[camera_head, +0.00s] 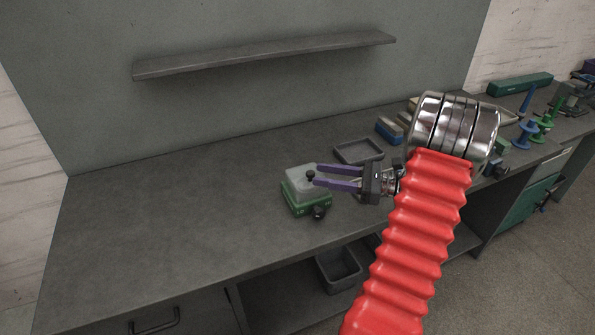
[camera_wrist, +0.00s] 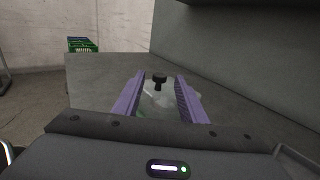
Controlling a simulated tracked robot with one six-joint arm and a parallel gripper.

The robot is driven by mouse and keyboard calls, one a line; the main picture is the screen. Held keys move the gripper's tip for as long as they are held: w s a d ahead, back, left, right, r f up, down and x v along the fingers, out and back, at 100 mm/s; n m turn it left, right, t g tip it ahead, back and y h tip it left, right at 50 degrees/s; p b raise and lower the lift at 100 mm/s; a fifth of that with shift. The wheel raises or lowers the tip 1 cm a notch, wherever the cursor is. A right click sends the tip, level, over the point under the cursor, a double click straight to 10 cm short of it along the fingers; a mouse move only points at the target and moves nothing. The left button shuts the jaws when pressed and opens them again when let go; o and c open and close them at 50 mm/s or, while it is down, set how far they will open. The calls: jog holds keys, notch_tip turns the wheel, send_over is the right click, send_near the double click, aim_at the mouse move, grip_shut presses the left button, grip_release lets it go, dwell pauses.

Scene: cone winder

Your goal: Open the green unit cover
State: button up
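The green unit (camera_head: 307,205) stands on the bench left of my arm, with a clear, pale cover (camera_head: 297,186) on top and a small black knob (camera_head: 311,175) on the cover. A second dark knob (camera_head: 319,213) sticks out of the unit's front. My gripper (camera_head: 315,176) has purple fingers, parted, with their tips at the cover knob. In the wrist view the black knob (camera_wrist: 159,79) shows between the two open fingers (camera_wrist: 160,88), with a gap on each side. The pale cover shows dimly below it. The cover appears to sit on the unit.
An empty grey tray (camera_head: 359,151) lies behind my gripper. Blue and tan blocks (camera_head: 389,130) and blue and green spools (camera_head: 524,134) stand to the right. A grey bin (camera_head: 339,268) sits below the bench, and a shelf (camera_head: 265,54) is on the wall. The bench's left is clear.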

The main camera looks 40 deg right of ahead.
aim_at(297, 178)
jog(key=x, duration=0.8)
jog(key=shift+w+a, duration=0.1)
grip_shut()
dwell(0.5)
